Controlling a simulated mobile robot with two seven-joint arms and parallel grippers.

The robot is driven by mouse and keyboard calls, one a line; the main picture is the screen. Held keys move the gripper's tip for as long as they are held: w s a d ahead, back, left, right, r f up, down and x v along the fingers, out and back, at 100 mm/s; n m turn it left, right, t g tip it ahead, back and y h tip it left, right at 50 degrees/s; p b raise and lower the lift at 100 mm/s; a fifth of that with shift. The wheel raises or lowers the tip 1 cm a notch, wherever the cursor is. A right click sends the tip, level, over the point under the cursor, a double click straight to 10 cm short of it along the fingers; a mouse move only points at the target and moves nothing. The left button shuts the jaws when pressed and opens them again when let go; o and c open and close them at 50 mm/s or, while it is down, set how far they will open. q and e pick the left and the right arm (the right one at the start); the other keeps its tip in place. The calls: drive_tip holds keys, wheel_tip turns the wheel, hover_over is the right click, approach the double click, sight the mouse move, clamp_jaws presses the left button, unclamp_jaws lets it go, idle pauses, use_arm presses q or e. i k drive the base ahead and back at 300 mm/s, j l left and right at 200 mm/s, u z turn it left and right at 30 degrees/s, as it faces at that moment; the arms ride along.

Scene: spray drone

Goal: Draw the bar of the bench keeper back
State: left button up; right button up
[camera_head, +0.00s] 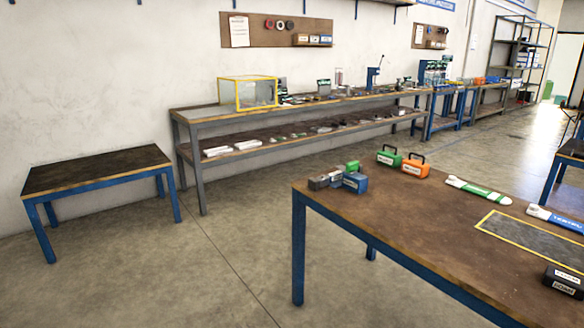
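A near workbench (400,215) with a brown top and blue legs fills the lower right. A cluster of small grey and blue blocks (354,182), with a green piece (352,166) behind it, sits at its far left corner. I cannot tell whether this cluster is the bench keeper, and no bar can be made out. A long bench (200,114) along the wall holds many small items, too small to tell apart. Neither of my grippers is in view.
A low empty table (95,172) stands left. The floor (215,260) between is clear.

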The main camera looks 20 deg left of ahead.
sight(352, 168)
drive_tip(key=u, duration=0.2)
drive_tip(key=i+j+u, duration=0.45)
drive_tip(key=i+u, duration=0.25)
drive_tip(key=i+j+u, duration=0.15)
drive_tip(key=i+u, duration=0.15)
drive_tip(key=i, duration=0.35)
drive_tip(key=i+u, duration=0.3)
drive_tip(key=i, duration=1.85)
drive_tip(key=i+z, duration=0.4)
drive_tip(key=i, duration=0.15)
drive_tip(key=i+j+z, duration=0.4)
drive_tip(key=i, duration=0.15)
drive_tip(key=i+z, duration=0.2)
drive_tip(key=z, duration=0.2)
drive_tip(key=i+j+z, duration=0.1)
drive_tip(key=i+z, duration=0.15)
drive_tip(key=z, duration=0.2)
drive_tip(key=i+j+z, duration=0.15)
drive_tip(key=z, duration=0.25)
drive_tip(key=i+z, duration=0.25)
drive_tip(key=z, duration=0.15)
drive_tip(key=i+j+z, duration=0.15)
drive_tip(key=i+z, duration=0.2)
drive_tip(key=k, duration=0.05)
